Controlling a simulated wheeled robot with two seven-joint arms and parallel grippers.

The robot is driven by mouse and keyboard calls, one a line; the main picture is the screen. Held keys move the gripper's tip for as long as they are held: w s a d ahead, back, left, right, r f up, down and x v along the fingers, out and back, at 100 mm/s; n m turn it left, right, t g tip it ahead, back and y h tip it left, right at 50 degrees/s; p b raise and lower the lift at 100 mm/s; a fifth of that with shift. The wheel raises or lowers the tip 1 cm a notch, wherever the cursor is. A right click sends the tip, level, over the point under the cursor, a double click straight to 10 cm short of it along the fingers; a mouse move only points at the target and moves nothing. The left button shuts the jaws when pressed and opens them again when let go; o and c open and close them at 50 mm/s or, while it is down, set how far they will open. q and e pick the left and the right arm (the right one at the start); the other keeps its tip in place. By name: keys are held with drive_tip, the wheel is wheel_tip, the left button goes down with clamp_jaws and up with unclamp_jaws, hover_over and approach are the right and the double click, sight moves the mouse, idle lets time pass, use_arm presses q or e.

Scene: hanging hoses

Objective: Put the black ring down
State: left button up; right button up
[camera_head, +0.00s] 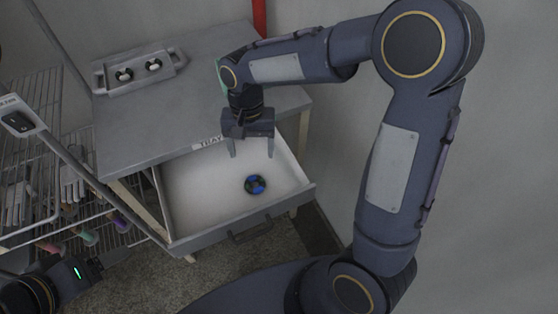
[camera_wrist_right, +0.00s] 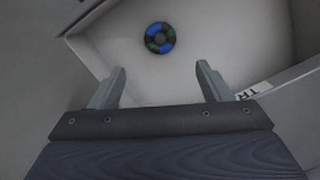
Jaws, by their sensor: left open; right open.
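A small black ring (camera_head: 255,184) with blue and green patches lies flat on the white floor of the open drawer (camera_head: 190,205) marked TRAY. It also shows in the right wrist view (camera_wrist_right: 160,38), beyond my fingertips and apart from them. My right gripper (camera_head: 252,150) is open and empty, pointing down above the back part of the drawer. Its two fingers show in the right wrist view (camera_wrist_right: 160,78) with a wide gap between them. My left gripper (camera_head: 98,266) is at the lower left, away from the drawer, with its fingers partly visible.
A grey table (camera_head: 150,130) stands above the drawer. A grey tray (camera_head: 140,72) with two black-and-white round pieces sits on its far left. A wire rack (camera_head: 30,190) with coloured items stands at the left. The drawer floor around the ring is clear.

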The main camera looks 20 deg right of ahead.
drive_tip(key=s+d+r+n+t+y, duration=0.1)
drive_tip(key=s+d+r+t, duration=0.2)
drive_tip(key=s, duration=0.6)
drive_tip(key=s+d+r+n+t+y, duration=0.2)
drive_tip(key=s+d+r+t, duration=0.1)
drive_tip(key=s, duration=0.6)
drive_tip(key=shift+d+r+t, duration=0.4)
drive_tip(key=shift+d+r, duration=0.1)
drive_tip(key=shift+d, duration=0.65)
drive_tip(key=shift+r+p, duration=0.55)
drive_tip(key=shift+r, duration=0.05)
